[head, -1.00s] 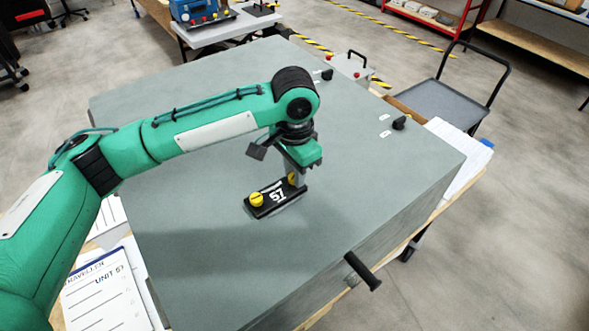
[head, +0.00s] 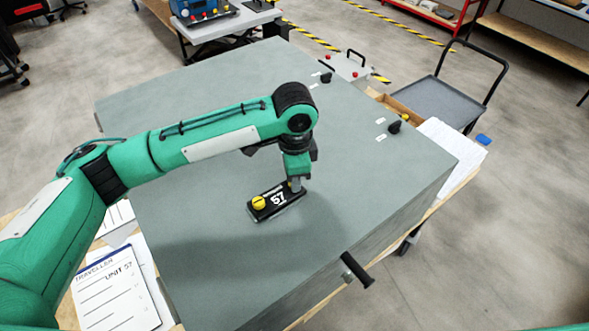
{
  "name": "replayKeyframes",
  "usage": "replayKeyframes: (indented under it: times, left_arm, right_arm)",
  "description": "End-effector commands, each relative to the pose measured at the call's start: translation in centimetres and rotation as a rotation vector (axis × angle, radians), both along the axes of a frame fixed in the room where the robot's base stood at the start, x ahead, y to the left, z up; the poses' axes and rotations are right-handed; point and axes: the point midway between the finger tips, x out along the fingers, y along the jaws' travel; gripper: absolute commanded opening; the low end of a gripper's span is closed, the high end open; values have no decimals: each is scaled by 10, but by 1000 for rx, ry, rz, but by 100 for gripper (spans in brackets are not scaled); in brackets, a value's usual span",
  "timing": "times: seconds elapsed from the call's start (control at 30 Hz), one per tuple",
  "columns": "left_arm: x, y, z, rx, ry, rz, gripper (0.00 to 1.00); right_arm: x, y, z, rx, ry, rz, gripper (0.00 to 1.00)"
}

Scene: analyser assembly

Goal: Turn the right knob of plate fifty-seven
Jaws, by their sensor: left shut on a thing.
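A black plate marked 57 (head: 276,201) lies on the grey top of a large cabinet. Its left yellow knob (head: 259,202) is in plain sight. My left gripper (head: 296,186) points down at the plate's right end and is shut on the right knob, which is mostly hidden behind the fingers. My right gripper is not in view.
The grey cabinet top (head: 200,215) is wide and clear around the plate. Black knobs (head: 394,127) stand near its right edge, and a black handle (head: 357,271) sticks out at the front. A clipboard (head: 110,290) lies at lower left.

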Motion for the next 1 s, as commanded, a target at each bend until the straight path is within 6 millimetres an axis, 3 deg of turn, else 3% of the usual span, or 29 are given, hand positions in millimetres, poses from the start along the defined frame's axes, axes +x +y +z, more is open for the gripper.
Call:
replayKeyframes:
  times: [0.3, 0.73, 0.77, 0.83, 0.87, 1.0]
  left_arm:
    - [0, 0, 1, 1, -2, -97, 0]
    - [1, 0, 1, 0, -2, -107, 0]
    - [1, 0, 1, 0, -2, -107, 26]
    - [1, 0, 1, 0, -2, -106, 40]
    - [0, 0, 1, 0, -2, -106, 45]
    - [0, 0, 0, 0, -1, -106, 45]
  right_arm:
    - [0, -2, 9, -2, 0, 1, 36]
    - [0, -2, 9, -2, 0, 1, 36]
    - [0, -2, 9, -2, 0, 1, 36]
    - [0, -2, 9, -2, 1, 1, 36]
    - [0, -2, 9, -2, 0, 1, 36]
    - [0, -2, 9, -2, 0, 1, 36]
